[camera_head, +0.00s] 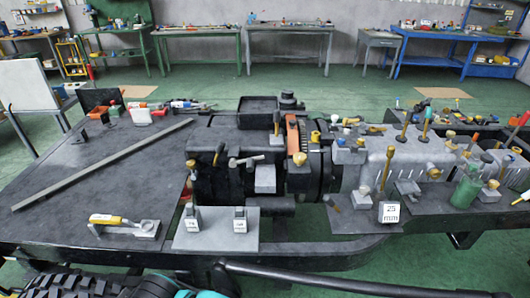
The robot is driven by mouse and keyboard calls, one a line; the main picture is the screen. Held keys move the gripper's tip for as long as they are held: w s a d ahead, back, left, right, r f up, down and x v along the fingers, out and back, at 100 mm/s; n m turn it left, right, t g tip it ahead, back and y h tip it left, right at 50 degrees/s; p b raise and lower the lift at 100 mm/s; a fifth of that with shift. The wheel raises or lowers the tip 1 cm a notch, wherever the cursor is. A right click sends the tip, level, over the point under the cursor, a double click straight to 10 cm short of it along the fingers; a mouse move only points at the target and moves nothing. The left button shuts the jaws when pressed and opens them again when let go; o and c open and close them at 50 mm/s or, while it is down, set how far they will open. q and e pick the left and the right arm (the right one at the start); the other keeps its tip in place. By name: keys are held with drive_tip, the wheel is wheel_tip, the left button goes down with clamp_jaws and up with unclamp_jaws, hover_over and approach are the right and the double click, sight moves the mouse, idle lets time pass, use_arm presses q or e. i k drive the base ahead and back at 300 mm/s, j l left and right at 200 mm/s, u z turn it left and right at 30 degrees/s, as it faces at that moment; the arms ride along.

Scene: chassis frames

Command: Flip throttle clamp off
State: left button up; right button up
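No part is legibly labelled as the throttle clamp, so I cannot tell for certain which it is. A clamp-like piece with a yellow handle (106,219) lies flat at the front of the dark bench, its grey base (147,229) at its right end. A grey lever (246,160) lies sideways above a small grey block (265,179) on the engine-like assembly. Several yellow-topped levers, one of them a tall one (386,168), stand upright or tilted on the grey housing (360,167) to the right.
Two small dark switch-like pieces (192,219) (239,221) stand on a grey plate (215,243). A "25 mm" block (389,212) and a green bottle (467,187) are at right. A long grey bar (105,163) crosses the dark bench top (75,200), with clear surface around it.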

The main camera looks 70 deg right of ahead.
sight(220, 149)
drive_tip(key=z, duration=2)
drive_tip(key=i+l, duration=0.35)
drive_tip(key=i, duration=0.8)
